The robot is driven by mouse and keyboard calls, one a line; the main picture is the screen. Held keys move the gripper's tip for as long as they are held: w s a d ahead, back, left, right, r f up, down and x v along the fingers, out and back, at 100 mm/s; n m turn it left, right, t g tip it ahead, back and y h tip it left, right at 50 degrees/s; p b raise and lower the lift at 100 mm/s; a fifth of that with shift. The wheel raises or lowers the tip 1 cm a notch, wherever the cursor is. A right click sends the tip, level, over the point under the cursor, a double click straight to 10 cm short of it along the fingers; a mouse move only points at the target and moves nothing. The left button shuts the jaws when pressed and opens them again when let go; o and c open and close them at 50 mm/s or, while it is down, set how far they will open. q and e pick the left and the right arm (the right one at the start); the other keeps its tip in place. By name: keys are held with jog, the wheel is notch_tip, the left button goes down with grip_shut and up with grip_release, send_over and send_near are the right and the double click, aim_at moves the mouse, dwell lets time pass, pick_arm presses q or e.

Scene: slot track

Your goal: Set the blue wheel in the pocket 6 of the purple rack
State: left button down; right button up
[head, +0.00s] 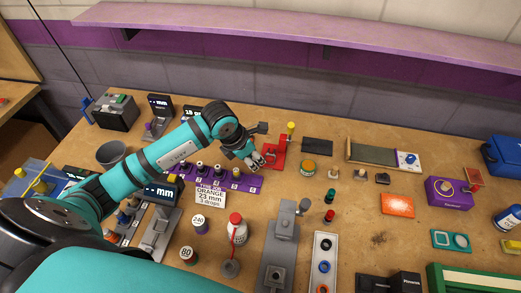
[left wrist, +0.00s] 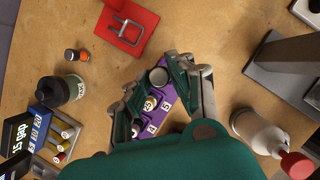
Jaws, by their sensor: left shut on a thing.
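The purple rack (head: 250,188) stands left of centre on the bench, with a row of small dark and yellow-marked pieces along it and number labels on its front. It also shows in the left wrist view (left wrist: 172,112), beneath the fingers. My left gripper (head: 256,163) is over the right end of the rack. In the left wrist view its fingers (left wrist: 162,80) are closed about a small grey, round-topped piece (left wrist: 158,76). No blue shows on that piece, so I cannot tell whether it is the blue wheel. Pocket 6 is not clear to see. My right gripper is not in view.
A red plate with a metal loop (head: 274,154) lies just beyond my gripper. A white bottle with a red cap (head: 237,230) and a grey stand (head: 282,250) are in front. A pale tray (head: 322,283) holds rings, one blue.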

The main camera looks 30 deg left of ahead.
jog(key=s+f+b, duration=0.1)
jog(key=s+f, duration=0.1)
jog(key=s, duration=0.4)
pick_arm(q)
jog(key=f+b, duration=0.1)
jog(key=f, duration=0.1)
jog(key=f+b, duration=0.1)
jog(key=f, duration=0.1)
jog(key=shift+s+f, duration=0.2)
jog(key=shift+f, duration=0.45)
jog(key=shift+f+b, duration=0.4)
jog(key=shift+b, duration=0.2)
jog(key=shift+f, duration=0.25)
jog(key=shift+f+b, duration=0.25)
jog(key=shift+b, duration=0.15)
jog(key=shift+r, duration=0.1)
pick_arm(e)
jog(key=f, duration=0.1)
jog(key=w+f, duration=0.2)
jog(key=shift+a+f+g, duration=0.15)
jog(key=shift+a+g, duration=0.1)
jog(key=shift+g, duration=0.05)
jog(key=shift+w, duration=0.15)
